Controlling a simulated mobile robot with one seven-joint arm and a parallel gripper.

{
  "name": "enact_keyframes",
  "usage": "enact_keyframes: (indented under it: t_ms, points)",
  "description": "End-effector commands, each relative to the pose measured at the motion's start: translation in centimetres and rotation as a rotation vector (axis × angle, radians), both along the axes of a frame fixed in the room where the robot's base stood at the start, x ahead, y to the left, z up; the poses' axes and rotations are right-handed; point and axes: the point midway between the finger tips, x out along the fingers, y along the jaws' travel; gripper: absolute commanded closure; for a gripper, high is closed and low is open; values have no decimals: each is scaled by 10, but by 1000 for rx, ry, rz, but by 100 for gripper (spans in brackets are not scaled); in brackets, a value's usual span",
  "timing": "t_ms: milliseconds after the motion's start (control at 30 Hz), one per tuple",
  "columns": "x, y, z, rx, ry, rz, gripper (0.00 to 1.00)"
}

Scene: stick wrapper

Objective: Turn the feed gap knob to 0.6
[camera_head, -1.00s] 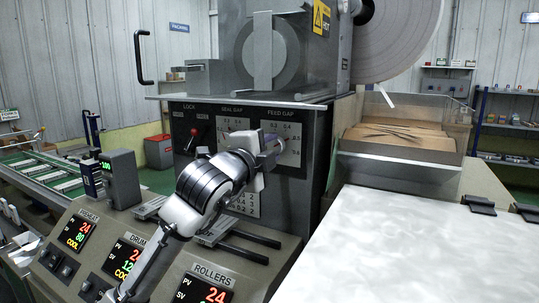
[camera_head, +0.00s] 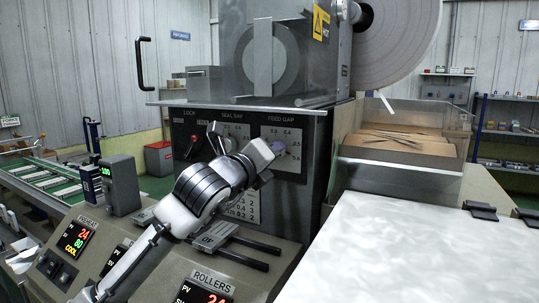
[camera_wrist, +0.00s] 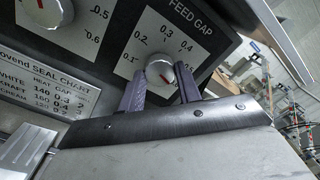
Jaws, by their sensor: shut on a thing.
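In the head view, the knob (camera_head: 278,148) shows at the end of my gripper (camera_head: 271,159), on the white FEED GAP plate (camera_head: 294,135).
The seal gap dial plate (camera_head: 236,131) is just left of the feed gap plate, partly behind my gripper. A red-tipped lock lever (camera_head: 194,139) is further left. Below are a seal chart (camera_head: 250,208) and the control console (camera_head: 262,281). A box of brown sheets (camera_head: 400,142) stands right.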

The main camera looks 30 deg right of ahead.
Motion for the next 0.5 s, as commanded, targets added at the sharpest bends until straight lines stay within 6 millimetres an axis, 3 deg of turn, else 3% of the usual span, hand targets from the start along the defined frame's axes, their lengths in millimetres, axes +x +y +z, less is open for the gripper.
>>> enact_keyframes:
  t_ms: [500]
  points:
    - [-1,-1,-1,60,-98,-2,89]
